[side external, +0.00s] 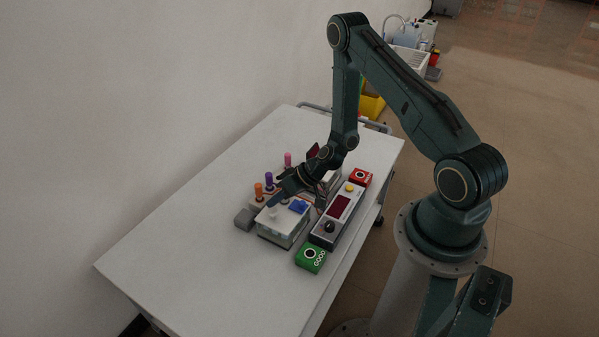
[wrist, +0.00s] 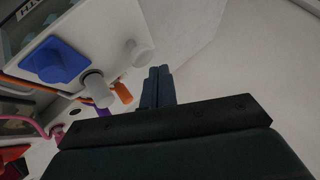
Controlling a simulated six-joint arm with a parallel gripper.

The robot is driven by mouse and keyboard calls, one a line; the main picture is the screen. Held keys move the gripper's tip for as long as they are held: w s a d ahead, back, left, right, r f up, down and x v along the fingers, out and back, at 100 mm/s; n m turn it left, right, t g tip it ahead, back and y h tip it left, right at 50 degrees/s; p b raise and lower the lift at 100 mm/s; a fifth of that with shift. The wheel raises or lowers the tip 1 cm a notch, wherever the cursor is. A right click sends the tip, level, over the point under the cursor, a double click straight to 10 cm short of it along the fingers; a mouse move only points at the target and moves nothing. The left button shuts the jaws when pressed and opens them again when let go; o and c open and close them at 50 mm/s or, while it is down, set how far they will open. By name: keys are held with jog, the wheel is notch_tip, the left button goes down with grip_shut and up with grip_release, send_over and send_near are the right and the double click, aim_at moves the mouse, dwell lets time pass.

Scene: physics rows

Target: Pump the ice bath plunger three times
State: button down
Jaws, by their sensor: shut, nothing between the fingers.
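The ice bath (side external: 279,228) is a white box with clear-looking sides, standing on the table. In the wrist view its white top (wrist: 85,25) carries a blue block (wrist: 57,62), a grey round knob with a dark collar (wrist: 97,88) and a paler round knob (wrist: 138,53). I cannot tell for sure which knob is the plunger. My gripper (side external: 273,206) reaches over the left part of the bath's top and partly hides it. In the wrist view its fingers (wrist: 157,82) are together and empty, apart from both knobs in the picture.
Orange (side external: 259,190), purple (side external: 268,180) and pink (side external: 288,160) handles stand behind the bath. A grey block (side external: 244,219) is left of it. A control panel (side external: 340,208), green box (side external: 310,257) and red box (side external: 361,177) stand right. The table's (side external: 190,255) front left is clear.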

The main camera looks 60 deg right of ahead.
aim_at(273, 210)
jog(key=shift+f, duration=1.6)
dwell(2.6)
jog(key=shift+r, duration=1.6)
jog(key=shift+r, duration=0.1)
jog(key=shift+r, duration=2.4)
